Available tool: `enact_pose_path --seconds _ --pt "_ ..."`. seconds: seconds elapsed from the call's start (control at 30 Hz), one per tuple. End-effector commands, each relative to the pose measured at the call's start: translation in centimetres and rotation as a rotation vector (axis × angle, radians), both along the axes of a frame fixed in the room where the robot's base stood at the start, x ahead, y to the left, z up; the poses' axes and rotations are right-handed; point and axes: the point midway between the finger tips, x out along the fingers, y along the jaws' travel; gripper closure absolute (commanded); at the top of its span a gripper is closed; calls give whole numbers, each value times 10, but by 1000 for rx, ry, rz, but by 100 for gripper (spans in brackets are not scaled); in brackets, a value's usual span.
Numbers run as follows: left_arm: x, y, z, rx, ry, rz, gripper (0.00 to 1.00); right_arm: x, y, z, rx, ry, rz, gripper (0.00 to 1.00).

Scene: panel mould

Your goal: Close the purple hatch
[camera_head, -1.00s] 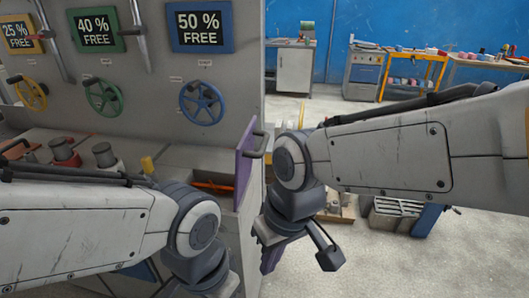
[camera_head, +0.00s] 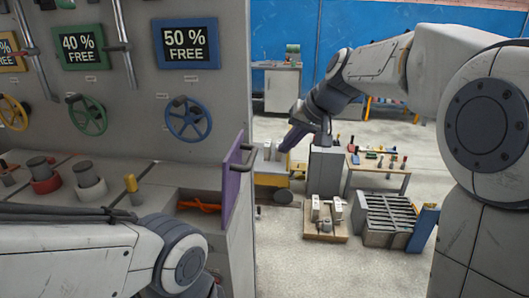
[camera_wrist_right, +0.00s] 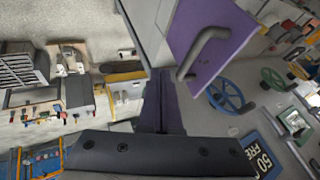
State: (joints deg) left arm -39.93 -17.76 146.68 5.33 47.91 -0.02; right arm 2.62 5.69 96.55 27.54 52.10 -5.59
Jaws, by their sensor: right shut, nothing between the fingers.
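The purple hatch (camera_head: 232,182) stands open, jutting out from the right end of the panel's lower ledge. Its dark bar handle (camera_head: 246,152) is on its right-facing side. The hatch (camera_wrist_right: 212,35) and its handle (camera_wrist_right: 203,54) also fill the upper middle of the right wrist view. My right gripper (camera_head: 291,138) is beyond and to the right of the hatch, shut and empty. Its purple fingers (camera_wrist_right: 164,108) point toward the hatch's edge region in the wrist view; I cannot tell whether they touch it. My left gripper is out of view; only its arm shows.
Left of the hatch is an open recess (camera_head: 200,203) with an orange item inside. The panel carries a blue handwheel (camera_head: 188,119) and a green handwheel (camera_head: 88,115). A workbench (camera_head: 378,170) and a grey slotted crate (camera_head: 388,219) stand on the floor behind.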

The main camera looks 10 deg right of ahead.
Motion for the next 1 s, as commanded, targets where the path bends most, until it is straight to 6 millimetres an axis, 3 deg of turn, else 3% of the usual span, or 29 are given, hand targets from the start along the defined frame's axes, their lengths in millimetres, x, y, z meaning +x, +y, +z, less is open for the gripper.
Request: enact_pose_path --seconds 0.17,0.3,0.47,1.0 --pt "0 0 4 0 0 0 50 17 14 -32 -1 6 2 100" --pt "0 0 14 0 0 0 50 22 36 -30 -1 1 5 100" --pt "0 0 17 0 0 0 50 26 48 -32 -1 0 3 100" --pt "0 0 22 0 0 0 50 27 49 -30 -8 2 -5 100"
